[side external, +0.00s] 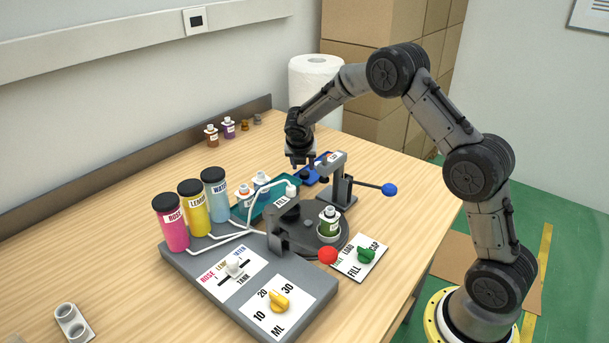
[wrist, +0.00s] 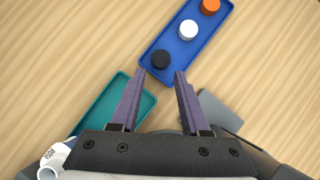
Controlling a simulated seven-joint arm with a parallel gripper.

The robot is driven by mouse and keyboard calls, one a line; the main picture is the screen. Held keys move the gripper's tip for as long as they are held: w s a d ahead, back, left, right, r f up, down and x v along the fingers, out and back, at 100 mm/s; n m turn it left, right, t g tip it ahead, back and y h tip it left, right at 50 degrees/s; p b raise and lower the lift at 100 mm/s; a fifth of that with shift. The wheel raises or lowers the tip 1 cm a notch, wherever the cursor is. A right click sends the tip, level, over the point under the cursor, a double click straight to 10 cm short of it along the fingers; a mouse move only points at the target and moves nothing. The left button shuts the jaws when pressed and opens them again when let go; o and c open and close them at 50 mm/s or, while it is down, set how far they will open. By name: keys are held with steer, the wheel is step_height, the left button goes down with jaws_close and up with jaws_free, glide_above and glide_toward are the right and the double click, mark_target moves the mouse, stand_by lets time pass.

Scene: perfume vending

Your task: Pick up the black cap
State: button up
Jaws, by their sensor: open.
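The black cap (wrist: 161,60) sits at the near end of a blue tray (wrist: 173,38), in a row with a white cap (wrist: 188,30) and an orange cap (wrist: 209,6). My gripper (wrist: 160,72) is open and empty above the tray. In the wrist view the black cap shows between and just beyond the fingertips. In the side view my gripper (side external: 298,163) points down over the near part of the blue tray (side external: 309,178), and the caps there are mostly hidden by the gripper and the press.
A teal tray (side external: 240,217) with small bottles stands next to the blue tray. A press with a blue-knobbed lever (side external: 389,190) stands close on the right. Filling machine with three tanks (side external: 193,205) is nearer the camera. A paper roll (side external: 315,85) stands behind.

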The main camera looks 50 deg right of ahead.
mark_target(304, 173)
steer(key=shift+x, duration=2.7)
steer(key=shift+d, duration=0.1)
steer(key=shift+c, duration=0.2)
jaws_close()
